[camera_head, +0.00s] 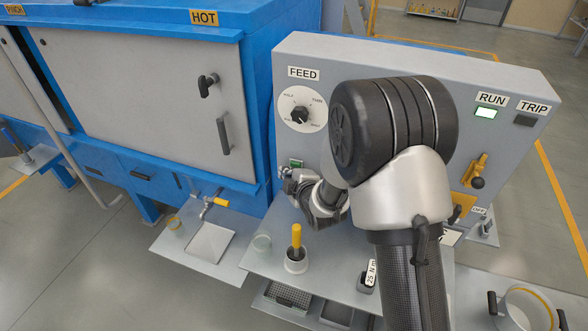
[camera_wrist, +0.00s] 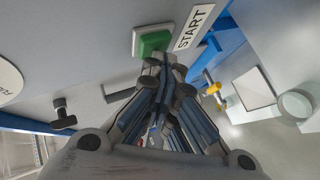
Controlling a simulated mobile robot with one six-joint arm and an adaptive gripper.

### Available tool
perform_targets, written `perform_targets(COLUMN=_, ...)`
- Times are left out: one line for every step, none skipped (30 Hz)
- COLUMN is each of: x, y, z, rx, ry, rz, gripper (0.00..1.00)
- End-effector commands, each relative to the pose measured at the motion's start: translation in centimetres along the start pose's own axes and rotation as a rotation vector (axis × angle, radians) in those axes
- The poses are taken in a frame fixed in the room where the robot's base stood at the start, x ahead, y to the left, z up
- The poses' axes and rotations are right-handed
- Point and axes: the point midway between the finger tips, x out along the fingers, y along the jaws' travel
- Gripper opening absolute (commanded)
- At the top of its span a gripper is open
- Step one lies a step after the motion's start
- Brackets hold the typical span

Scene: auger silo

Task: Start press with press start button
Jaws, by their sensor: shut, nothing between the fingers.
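The green press start button (camera_wrist: 152,43) sits on the grey panel in the wrist view, beside a white START label (camera_wrist: 195,27). In the head view the green button (camera_head: 297,163) shows small, low on the panel's left side. My gripper (camera_wrist: 166,66) is shut and empty. Its fingertips lie just below the button in the wrist view and overlap its lower edge; I cannot tell whether they touch it. In the head view my gripper (camera_head: 287,176) is at the panel just below the button, partly hidden by my arm.
The FEED dial (camera_head: 302,115) is above the button. A yellow-handled tool (camera_head: 296,236) stands in a cup on the shelf below. A blue cabinet marked HOT (camera_head: 204,17) stands left.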

Motion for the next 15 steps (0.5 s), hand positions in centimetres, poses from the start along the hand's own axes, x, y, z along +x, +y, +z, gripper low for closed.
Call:
perform_targets(x=0.01, y=0.04, z=0.04, rx=0.001, ry=-0.001, rz=0.001, gripper=0.0)
perform_targets(x=0.01, y=0.04, z=0.04, rx=0.001, ry=-0.001, rz=0.001, gripper=0.0)
perform_targets(x=0.01, y=0.04, z=0.05, rx=0.001, ry=-0.001, rz=0.001, gripper=0.0)
perform_targets(x=0.01, y=0.04, z=0.05, rx=0.001, ry=-0.001, rz=0.001, gripper=0.0)
perform_targets(x=0.0, y=0.04, z=0.05, rx=0.001, ry=-0.001, rz=0.001, gripper=0.0)
perform_targets(x=0.0, y=0.04, z=0.05, rx=0.001, ry=-0.001, rz=0.001, gripper=0.0)
perform_targets(x=0.0, y=0.04, z=0.05, rx=0.001, ry=-0.001, rz=0.001, gripper=0.0)
perform_targets(x=0.0, y=0.04, z=0.06, rx=0.001, ry=-0.001, rz=0.001, gripper=0.0)
perform_targets(x=0.0, y=0.04, z=0.05, rx=0.001, ry=-0.001, rz=0.001, gripper=0.0)
perform_targets(x=-0.01, y=0.03, z=0.04, rx=0.001, ry=-0.001, rz=0.001, gripper=0.0)
perform_targets(x=-0.03, y=0.0, z=0.02, rx=0.001, ry=-0.001, rz=0.001, gripper=0.0)
perform_targets(x=-0.08, y=-0.05, z=-0.02, rx=0.001, ry=-0.001, rz=0.001, gripper=0.0)
perform_targets(x=-0.13, y=-0.11, z=-0.06, rx=0.001, ry=-0.001, rz=0.001, gripper=0.0)
perform_targets(x=-0.2, y=-0.18, z=-0.11, rx=0.001, ry=-0.001, rz=0.001, gripper=0.0)
perform_targets(x=-0.32, y=-0.29, z=-0.2, rx=0.001, ry=-0.001, rz=0.001, gripper=0.0)
